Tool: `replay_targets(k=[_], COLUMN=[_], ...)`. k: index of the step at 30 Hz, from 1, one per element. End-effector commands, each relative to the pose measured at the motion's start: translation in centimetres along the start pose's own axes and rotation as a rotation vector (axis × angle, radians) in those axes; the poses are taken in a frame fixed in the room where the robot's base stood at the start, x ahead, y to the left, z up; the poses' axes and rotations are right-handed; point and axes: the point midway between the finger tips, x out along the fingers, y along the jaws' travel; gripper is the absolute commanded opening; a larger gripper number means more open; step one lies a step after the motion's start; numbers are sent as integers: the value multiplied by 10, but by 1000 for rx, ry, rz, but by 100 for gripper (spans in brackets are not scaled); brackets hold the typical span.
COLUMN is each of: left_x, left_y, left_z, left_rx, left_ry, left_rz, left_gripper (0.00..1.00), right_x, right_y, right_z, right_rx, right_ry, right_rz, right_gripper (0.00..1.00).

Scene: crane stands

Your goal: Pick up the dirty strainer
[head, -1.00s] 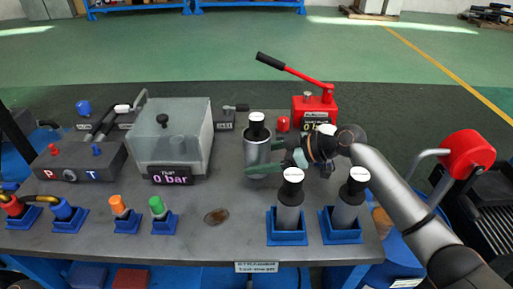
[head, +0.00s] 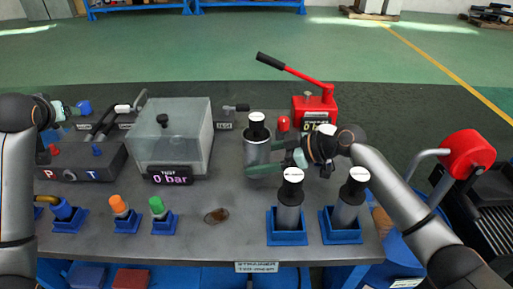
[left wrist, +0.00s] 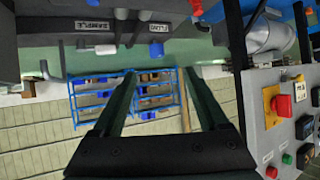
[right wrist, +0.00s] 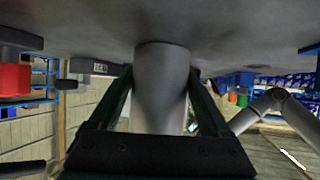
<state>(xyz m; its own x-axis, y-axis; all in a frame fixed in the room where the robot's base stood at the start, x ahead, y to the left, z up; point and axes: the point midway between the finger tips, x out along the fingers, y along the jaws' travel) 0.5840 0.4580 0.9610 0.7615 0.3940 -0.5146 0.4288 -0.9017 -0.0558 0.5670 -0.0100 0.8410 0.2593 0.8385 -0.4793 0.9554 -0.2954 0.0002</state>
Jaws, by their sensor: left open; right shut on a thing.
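A grey metal cylinder (head: 257,150) stands upright on the bench. A black-topped piece with a white disc (head: 257,119) rises from its top; I cannot tell whether this is the dirty strainer. My right gripper (head: 262,158) is shut around the cylinder, which also shows between its fingers in the right wrist view (right wrist: 161,85). Two similar capped cylinders, one at the front (head: 290,195) and one further right (head: 352,200), stand in blue holders. I cannot read their labels. My left gripper (left wrist: 158,75) is open and empty, near the bench's left side.
A clear-lidded test box (head: 170,135) reading 0 bar stands left of the cylinder. A red hand pump (head: 315,108) is behind at right. Orange (head: 118,205) and green (head: 157,206) fittings sit in blue holders in front. A brown stain (head: 216,215) marks open bench.

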Motion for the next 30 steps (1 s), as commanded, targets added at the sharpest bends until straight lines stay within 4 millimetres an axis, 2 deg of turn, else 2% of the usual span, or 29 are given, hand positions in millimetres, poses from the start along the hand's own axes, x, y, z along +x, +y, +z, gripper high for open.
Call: replay_targets(k=[1, 3, 8, 12, 14, 15, 17, 18, 21, 25, 30], left_x=[-9, -23, -72, -128, -156, -177, -207, -222, -242, -257, -266], left_y=[27, 65, 143, 201, 226, 244, 273, 290, 320, 339, 346], left_z=[-16, -32, -65, -84, -88, -88, -77, -64, -30, 4, 26], left_rx=[15, 42, 123, 213, 262, 300, 370, 418, 517, 613, 678], left_ry=[15, 27, 54, 72, 71, 60, 8, -47, -184, -306, -376], left_rz=[91, 220, 504, 738, 837, 903, 981, 1003, 977, 888, 801], left_gripper=[77, 77, 77, 77, 77, 77, 77, 77, 77, 77, 77], right_x=[0, 0, 0, 0, 0, 0, 0, 0, 0, 0, 0], right_y=[0, 0, 0, 0, 0, 0, 0, 0, 0, 0, 0], right_z=[1, 1, 1, 1, 1, 1, 1, 1, 1, 1, 1], right_rx=[0, 0, 0, 0, 0, 0, 0, 0, 0, 0, 1], right_ry=[-2, -2, -2, -2, -2, -2, -2, -1, -1, -2, -2], right_rz=[0, 0, 0, 0, 0, 0, 0, 0, 0, 0, 0], right_gripper=[33, 33, 33, 33, 33, 33, 33, 33, 33, 33, 33])
